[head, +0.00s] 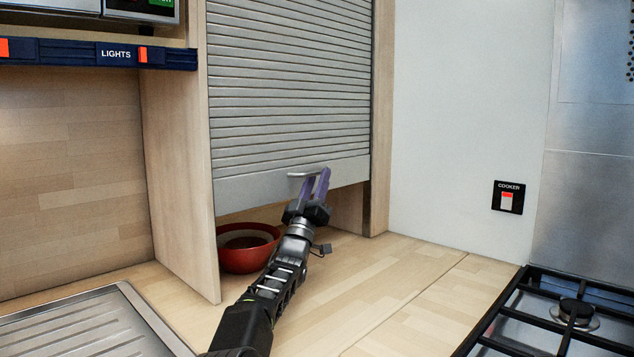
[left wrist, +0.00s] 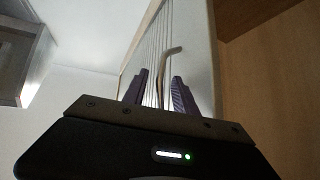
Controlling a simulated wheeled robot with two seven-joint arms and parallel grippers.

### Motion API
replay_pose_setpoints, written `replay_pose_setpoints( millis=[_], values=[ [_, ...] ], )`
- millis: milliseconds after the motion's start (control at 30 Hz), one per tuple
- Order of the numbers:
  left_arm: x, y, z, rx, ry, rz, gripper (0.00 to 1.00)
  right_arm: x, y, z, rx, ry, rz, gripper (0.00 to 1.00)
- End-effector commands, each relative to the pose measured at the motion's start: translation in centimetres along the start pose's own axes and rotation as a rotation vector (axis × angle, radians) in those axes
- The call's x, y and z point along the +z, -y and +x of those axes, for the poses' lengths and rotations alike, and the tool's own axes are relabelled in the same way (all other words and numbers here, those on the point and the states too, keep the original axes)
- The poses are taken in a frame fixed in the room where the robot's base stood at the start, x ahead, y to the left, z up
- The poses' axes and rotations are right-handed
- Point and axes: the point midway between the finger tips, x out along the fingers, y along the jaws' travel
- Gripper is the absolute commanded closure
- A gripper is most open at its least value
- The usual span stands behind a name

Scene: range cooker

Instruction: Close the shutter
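The grey slatted shutter (head: 290,80) is most of the way down in its wooden cabinet, with a gap between its bottom edge and the counter. A metal bar handle (head: 308,173) sticks out from its bottom rail. My left gripper (head: 316,184) is at the handle, its purple fingers pointing up. In the left wrist view, the handle (left wrist: 164,62) rises between the two parted fingertips of my left gripper (left wrist: 160,84). I cannot tell whether a finger touches it. My right gripper is not in view.
A red bowl (head: 248,258) stands under the shutter's gap, partly behind my left arm. A metal sink drainer (head: 75,325) is at lower left. A gas hob (head: 560,320) is at lower right. The wooden counter (head: 390,275) between them is clear.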

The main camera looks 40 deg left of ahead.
Motion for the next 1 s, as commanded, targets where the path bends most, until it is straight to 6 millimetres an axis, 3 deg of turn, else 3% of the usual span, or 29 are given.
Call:
replay_pose_setpoints(
  millis=[467,767,1000],
  values=[
    [0.1,0.1,-0.9,0.0,0.0,-0.001,0.66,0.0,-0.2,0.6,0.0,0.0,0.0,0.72],
    [0.1,0.2,-5.2,-0.001,0.001,0.0,0.66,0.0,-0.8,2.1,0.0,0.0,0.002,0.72],
    [-3.1,-1.4,-8.7,0.0,-0.001,0.001,0.66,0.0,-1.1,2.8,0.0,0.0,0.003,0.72]
  ],
)
